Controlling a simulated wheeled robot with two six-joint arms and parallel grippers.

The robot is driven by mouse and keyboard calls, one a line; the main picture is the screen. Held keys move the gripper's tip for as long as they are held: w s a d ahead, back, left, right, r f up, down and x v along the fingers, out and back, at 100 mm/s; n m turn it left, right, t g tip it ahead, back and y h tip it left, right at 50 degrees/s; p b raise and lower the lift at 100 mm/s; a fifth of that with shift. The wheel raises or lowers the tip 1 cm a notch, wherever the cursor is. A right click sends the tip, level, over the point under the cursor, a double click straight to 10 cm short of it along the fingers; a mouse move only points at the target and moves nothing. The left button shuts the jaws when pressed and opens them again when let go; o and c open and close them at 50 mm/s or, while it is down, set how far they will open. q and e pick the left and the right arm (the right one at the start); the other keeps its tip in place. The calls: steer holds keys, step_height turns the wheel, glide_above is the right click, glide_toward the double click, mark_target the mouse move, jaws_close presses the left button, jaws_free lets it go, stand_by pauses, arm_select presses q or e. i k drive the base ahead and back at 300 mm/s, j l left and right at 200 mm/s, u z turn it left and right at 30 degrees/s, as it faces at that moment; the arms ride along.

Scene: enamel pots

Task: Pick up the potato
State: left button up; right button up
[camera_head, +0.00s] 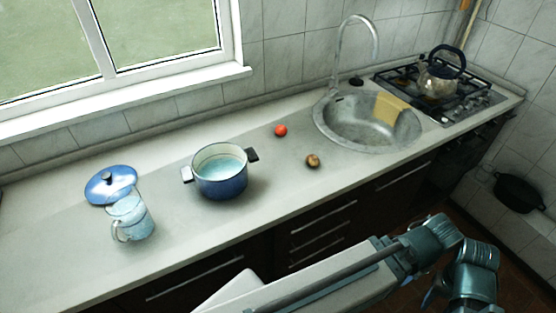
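A small brown potato (313,161) lies on the light countertop (330,190), in front of the sink and to the right of the blue pot. Nothing touches it and it is in full view. A teal arm link of mine shows at the lower right, below the counter's front edge. Neither of my grippers shows in this view, so I cannot see their fingers.
A blue enamel pot (223,185) holds pale liquid. Left of it are a blue lid (110,182) and a glass jug (134,222). A red tomato (281,130) lies behind the potato. A steel sink (345,137) holds a yellow cloth (390,108). A kettle (440,77) stands on the stove.

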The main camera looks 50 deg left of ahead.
mark_target(312, 160)
steer(key=u, duration=1.35)
